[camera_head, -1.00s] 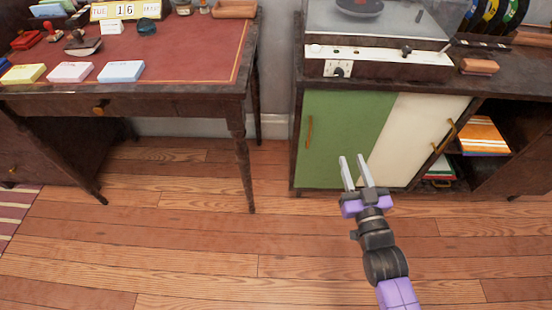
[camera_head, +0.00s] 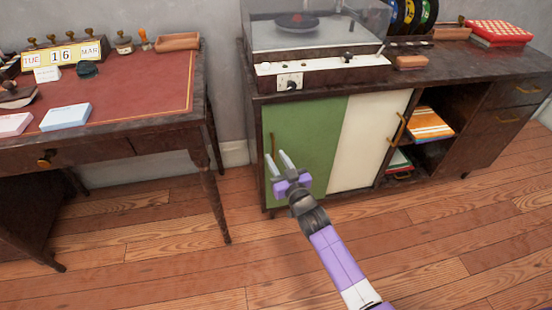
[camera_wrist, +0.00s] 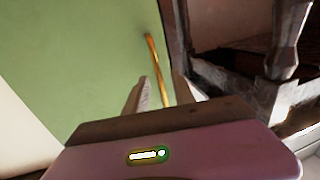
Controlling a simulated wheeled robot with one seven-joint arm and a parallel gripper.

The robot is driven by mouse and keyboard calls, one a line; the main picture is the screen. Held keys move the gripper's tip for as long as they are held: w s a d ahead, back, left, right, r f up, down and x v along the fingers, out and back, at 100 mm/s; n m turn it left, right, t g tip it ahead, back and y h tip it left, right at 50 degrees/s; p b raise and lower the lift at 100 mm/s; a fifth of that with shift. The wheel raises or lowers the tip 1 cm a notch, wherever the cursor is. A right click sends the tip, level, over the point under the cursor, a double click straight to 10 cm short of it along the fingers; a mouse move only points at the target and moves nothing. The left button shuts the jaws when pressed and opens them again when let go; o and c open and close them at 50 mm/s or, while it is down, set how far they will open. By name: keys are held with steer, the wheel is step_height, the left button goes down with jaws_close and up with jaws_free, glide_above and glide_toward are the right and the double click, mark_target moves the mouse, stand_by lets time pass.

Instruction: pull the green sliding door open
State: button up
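The green sliding door (camera_head: 318,130) covers the left part of the low cabinet and is closed against its left side. Its slim brass handle (camera_head: 272,150) is upright near the door's left edge. My gripper (camera_head: 275,157) is open and empty, with its two fingers pointing at the handle. In the wrist view the green door (camera_wrist: 75,55) fills the left and middle. There the handle (camera_wrist: 151,50) lines up with the gap between my fingers (camera_wrist: 161,90). I cannot tell whether they touch it.
The cream door (camera_head: 372,135) is right of the green one, with open shelves of books (camera_head: 430,123) beyond. A record player (camera_head: 315,70) stands on the cabinet top. The desk (camera_head: 165,130) is at the left, its leg near the cabinet. Wooden floor in front is clear.

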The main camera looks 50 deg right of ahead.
steer(key=shift+w+d, duration=0.1)
steer(key=shift+w, duration=0.1)
jaws_close()
stand_by(1.4)
